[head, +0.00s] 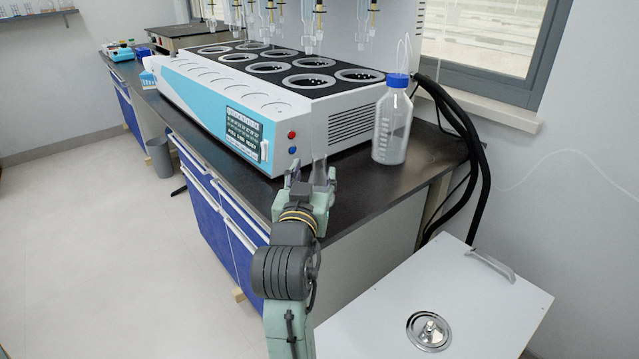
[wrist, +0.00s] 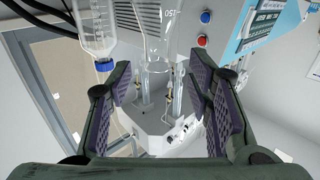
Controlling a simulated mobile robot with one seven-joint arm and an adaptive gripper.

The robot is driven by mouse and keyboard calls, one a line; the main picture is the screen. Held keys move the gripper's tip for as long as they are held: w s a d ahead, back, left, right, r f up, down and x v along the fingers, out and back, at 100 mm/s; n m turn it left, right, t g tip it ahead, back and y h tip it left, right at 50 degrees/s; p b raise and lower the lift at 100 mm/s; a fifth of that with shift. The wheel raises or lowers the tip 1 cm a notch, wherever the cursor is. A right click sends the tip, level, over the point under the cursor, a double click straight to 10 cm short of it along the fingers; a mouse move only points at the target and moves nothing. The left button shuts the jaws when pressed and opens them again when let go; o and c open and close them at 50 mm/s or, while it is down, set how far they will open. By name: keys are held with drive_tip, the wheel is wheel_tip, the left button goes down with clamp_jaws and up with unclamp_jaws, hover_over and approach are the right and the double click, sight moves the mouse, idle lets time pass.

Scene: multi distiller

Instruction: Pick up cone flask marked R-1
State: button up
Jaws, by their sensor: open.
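A clear glass cone flask (head: 319,165) stands on the dark bench top in front of the distiller, just beyond my gripper. In the wrist view, the flask (wrist: 157,72) shows upside down between the fingers, with its neck toward me and a "150" scale mark. I cannot read an R-1 label on it. My gripper (head: 312,184) is open at the bench edge. In the wrist view, its two padded fingers (wrist: 165,95) are apart on either side of the flask neck, with gaps visible. The flask's lower part is partly hidden by my gripper in the head view.
The white and blue distiller (head: 345,128) stands close behind the flask. A clear bottle with a blue cap (head: 392,125) stands to the right, near black hoses (head: 465,130). A white box with a round metal fitting (head: 470,300) is at lower right. Floor is free at left.

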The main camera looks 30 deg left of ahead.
sight(318, 165)
drive_tip(key=shift+p+x, duration=0.7)
drive_tip(key=shift+x, duration=2.35)
drive_tip(key=shift+d, duration=0.15)
drive_tip(key=shift+c, duration=0.4)
clamp_jaws()
